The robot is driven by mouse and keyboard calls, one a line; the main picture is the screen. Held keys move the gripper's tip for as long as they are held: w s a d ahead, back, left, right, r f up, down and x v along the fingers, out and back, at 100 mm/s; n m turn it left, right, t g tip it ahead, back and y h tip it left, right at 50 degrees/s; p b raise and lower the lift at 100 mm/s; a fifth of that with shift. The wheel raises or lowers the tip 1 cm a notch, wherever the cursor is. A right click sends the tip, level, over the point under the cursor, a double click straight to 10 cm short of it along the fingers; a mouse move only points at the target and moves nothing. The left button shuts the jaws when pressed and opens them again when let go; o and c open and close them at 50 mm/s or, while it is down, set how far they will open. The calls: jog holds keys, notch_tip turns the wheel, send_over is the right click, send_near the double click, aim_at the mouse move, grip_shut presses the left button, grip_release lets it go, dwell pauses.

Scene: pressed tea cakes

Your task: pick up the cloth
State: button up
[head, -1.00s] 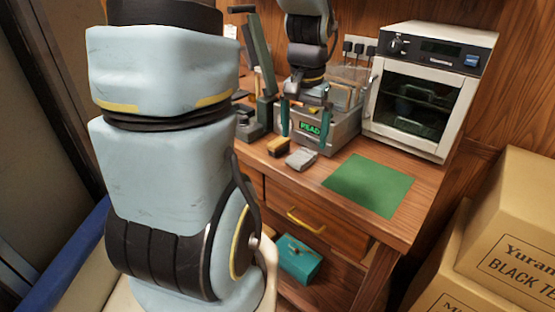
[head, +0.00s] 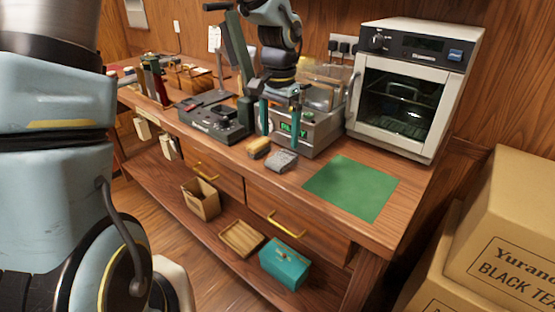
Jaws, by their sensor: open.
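A small grey folded piece that looks like the cloth (head: 281,161) lies on the wooden bench top near its front edge. A tan and dark brush-like block (head: 258,148) lies just left of it. My gripper (head: 280,138) points down with its two teal fingers apart and nothing seen between them. It appears above and behind the cloth in the picture, in front of the scale with the green display (head: 291,131). I cannot tell its exact height over the bench.
A green mat (head: 352,188) lies bare to the right of the cloth. A white oven (head: 408,90) stands behind it. A black press (head: 213,118) stands to the left. Cartons (head: 510,230) stand at the right; a teal box (head: 286,262) sits on the lower shelf.

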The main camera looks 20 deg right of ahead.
aim_at(281, 158)
jog(key=shift+d+f+p, duration=0.2)
jog(key=shift+f+p, duration=0.65)
jog(key=shift+f, duration=2.5)
jog(key=c, duration=1.4)
jog(key=shift+o, duration=0.2)
notch_tip(281, 158, up, 10)
jog(key=b, duration=0.1)
jog(key=shift+b, duration=0.35)
